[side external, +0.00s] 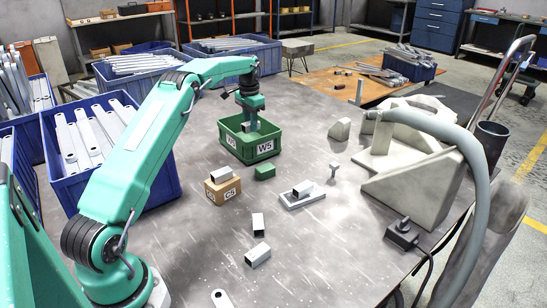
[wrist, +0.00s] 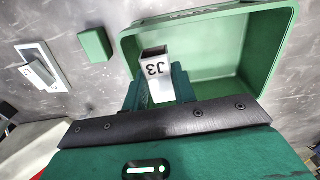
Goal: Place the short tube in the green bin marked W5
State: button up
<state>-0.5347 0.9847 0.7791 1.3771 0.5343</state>
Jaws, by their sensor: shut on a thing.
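The short tube is a grey-white square tube marked J3 (wrist: 157,72). It also shows in the side view (side external: 246,127), between the jaws of my gripper (side external: 250,121). My gripper, also in the wrist view (wrist: 160,85), is shut on the tube and points down over the green bin (side external: 238,151). The bin has white W5 labels on its outer walls. In the wrist view the bin (wrist: 285,45) opens just beyond the tube. The tube is around rim height at the bin's opening; I cannot tell whether it touches the bin.
A cardboard box marked C5 (side external: 226,191) bears another tube (side external: 221,173). A green block (side external: 264,172) lies near the bin. A grey plate (side external: 288,203) bears another tube (side external: 303,188). More tubes lie in front. Concrete-like brackets (side external: 415,185) stand right; blue crates (side external: 155,185) stand left.

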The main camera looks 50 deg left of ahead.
jog(key=shift+f, duration=4.6)
jog(key=shift+f, duration=0.15)
jog(key=o, duration=0.7)
notch_tip(320, 180, up, 12)
jog(key=shift+r, duration=0.1)
